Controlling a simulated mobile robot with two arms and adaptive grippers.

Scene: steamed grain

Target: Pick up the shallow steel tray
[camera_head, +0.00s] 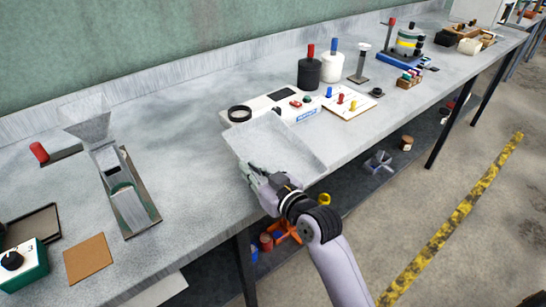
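The shallow steel tray (283,137) is pale grey and square with low walls. It is at the middle of the bench, close to the front edge, and looks empty. My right gripper (254,173) is at its near left rim, with a dark finger by the rim and the rest of the gripper just outside the near wall. The view does not show whether the fingers are closed on the rim, or whether the tray rests on the bench or is slightly raised. My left gripper is not in view.
Behind the tray are a white panel (262,104) with a black ring (240,113), and a white board (344,103) with coloured pegs. Black (309,72) and white (333,67) jars stand farther back. A steel hopper stand (127,198) is left. Bare bench (195,175) lies between.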

